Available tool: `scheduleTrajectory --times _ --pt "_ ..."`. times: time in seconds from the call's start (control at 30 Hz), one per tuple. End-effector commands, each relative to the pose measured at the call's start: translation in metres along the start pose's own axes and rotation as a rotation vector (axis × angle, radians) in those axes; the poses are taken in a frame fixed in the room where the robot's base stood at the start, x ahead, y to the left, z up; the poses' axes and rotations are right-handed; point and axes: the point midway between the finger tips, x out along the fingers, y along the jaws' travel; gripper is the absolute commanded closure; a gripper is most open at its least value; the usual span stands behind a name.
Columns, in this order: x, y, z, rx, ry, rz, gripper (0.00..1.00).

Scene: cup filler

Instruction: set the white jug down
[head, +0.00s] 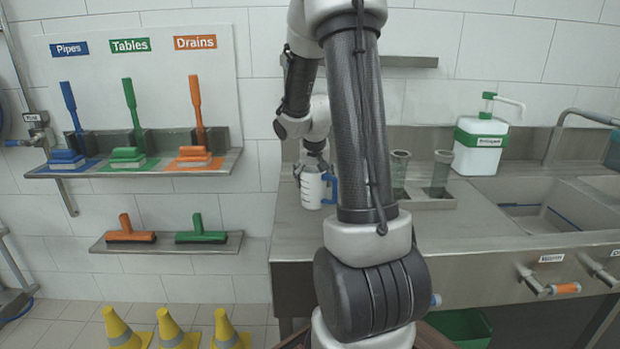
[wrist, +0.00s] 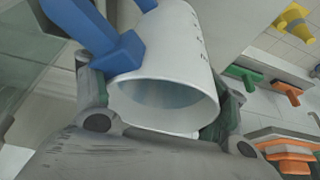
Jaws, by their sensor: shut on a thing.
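The white jug (head: 311,190) with a blue handle is at the left end of the steel counter (head: 290,235) in the head view. It looks upright, at or just above the counter top; I cannot tell if its base touches. My gripper (head: 312,170) is shut on the jug from behind, near its upper part. In the wrist view the jug (wrist: 190,50) fills the middle, its open mouth facing the camera, with the blue handle (wrist: 120,55) at upper left. My gripper's fingers (wrist: 165,125) lie on both sides of it. Part of the counter is hidden behind my arm.
Two clear cups (head: 398,170) stand on a metal tray (head: 430,203) to the right. A white-green dispenser (head: 481,140) stands near the sink (head: 550,210). Wall shelves with brushes (head: 130,172) are to the left. Yellow cones (head: 176,330) stand on the floor.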

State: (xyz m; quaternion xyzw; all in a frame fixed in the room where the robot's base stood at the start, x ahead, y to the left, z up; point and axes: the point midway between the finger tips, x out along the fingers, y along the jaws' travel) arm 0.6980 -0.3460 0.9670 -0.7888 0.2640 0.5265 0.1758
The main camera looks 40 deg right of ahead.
Motion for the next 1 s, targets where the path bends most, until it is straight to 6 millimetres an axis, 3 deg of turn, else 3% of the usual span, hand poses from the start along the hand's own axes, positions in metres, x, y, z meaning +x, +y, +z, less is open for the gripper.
scheduleTrajectory --times 0.3,0.33,0.47,0.83,1.0 --pt "0.002 0.000 0.001 0.000 0.000 0.000 0.52" --pt "0.002 0.000 0.001 0.001 0.000 0.000 0.26" --pt "0.002 0.000 0.001 0.001 0.000 0.000 0.04" --pt "0.001 0.000 0.000 0.001 0.001 0.000 0.04" --pt "-0.019 0.000 -0.002 0.001 0.006 -0.001 0.04"
